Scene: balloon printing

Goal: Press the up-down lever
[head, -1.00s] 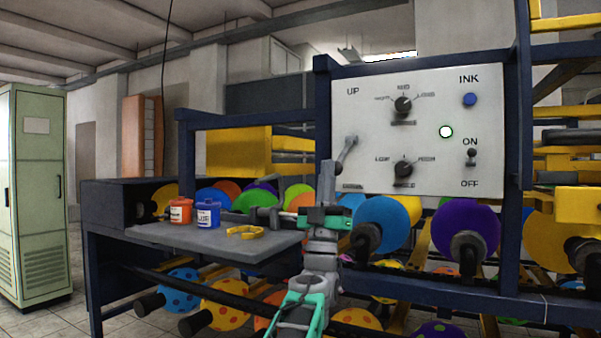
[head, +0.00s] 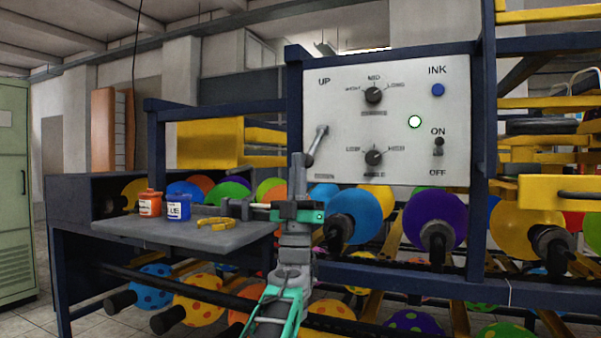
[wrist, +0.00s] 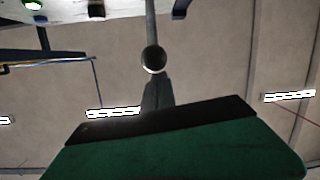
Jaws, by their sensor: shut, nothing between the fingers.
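The up-down lever (head: 317,145) is a grey handle on the left side of the white control panel, below the word UP. It is tilted, its knob end up and to the right. My gripper (head: 298,160) is upright, its dark fingers shut and empty, just left of the lever's lower end in the head view. In the wrist view the lever's round knob (wrist: 153,60) is just beyond the tips of my gripper (wrist: 157,90). I cannot tell whether they touch.
The panel (head: 405,125) also carries two black dials, a blue INK button and an ON/OFF switch. A grey table (head: 190,233) to the left holds an orange pot (head: 150,203), a blue pot (head: 179,207) and a yellow object (head: 215,223). Balloons on rollers lie below the panel.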

